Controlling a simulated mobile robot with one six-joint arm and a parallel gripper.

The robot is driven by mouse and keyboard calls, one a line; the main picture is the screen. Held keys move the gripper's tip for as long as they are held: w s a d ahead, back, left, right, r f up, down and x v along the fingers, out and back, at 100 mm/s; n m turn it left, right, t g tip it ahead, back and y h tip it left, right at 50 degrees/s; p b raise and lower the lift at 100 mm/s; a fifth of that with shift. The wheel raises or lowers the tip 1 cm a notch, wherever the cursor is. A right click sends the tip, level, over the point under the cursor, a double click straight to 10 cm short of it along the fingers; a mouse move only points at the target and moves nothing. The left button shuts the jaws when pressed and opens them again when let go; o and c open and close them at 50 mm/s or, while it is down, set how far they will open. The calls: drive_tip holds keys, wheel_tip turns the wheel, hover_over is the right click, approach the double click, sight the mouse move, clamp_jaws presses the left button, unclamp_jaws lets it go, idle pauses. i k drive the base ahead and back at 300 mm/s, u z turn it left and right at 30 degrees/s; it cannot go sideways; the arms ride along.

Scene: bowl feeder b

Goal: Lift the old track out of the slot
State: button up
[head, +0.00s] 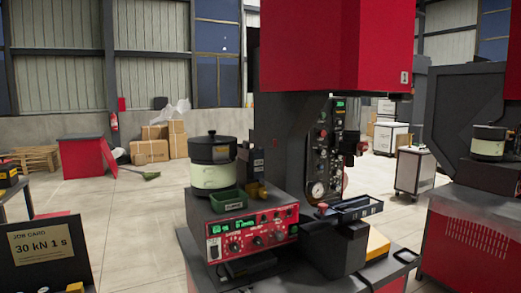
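A bowl feeder (212,175) with a black upper bowl and a pale green lower body stands on top of the red control box, at the middle of the view. To its right, a long dark piece with raised sides (348,208) lies on a dark block in front of the press column. It looks like the track, but I cannot tell for sure. Any slot under it is hidden. My gripper is not in view.
The red control box (255,232) has a lit display and knobs. The red press head (335,45) overhangs the dark piece. Open floor lies to the left.

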sight(245, 151)
drive_tip(key=z, duration=0.05)
drive_tip(key=i, duration=1.3)
drive_tip(key=u, duration=0.6)
